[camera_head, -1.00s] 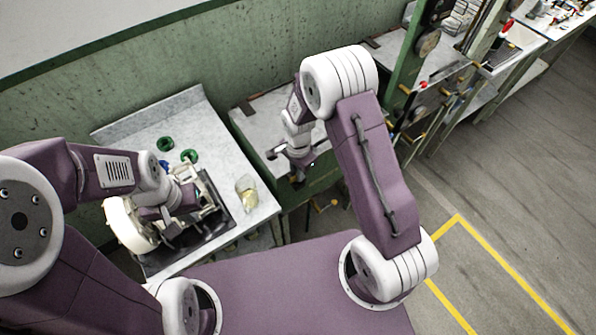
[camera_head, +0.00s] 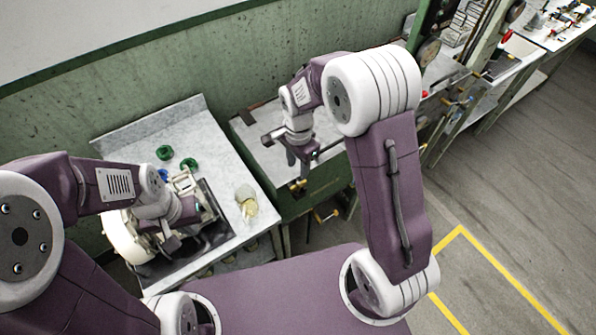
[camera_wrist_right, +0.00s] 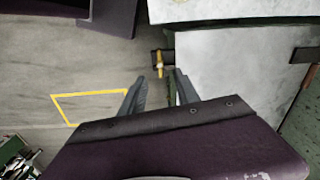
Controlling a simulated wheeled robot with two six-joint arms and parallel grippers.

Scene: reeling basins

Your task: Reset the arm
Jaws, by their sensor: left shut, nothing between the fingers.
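My left gripper (camera_head: 176,238) is over the dark basin area at the front of the left marble worktop (camera_head: 205,130). It is shut with nothing seen in it, partly covered by my own wrist. My right gripper (camera_head: 291,157) is at the front edge of the second grey worktop. In the right wrist view its two fingers (camera_wrist_right: 160,88) stand apart with nothing between them. A glass beaker with pale yellowish contents (camera_head: 246,205) stands at the right edge of the left worktop.
A green post (camera_head: 428,35) rises beyond my right arm. The floor with yellow lines (camera_head: 500,270) is clear at the right.

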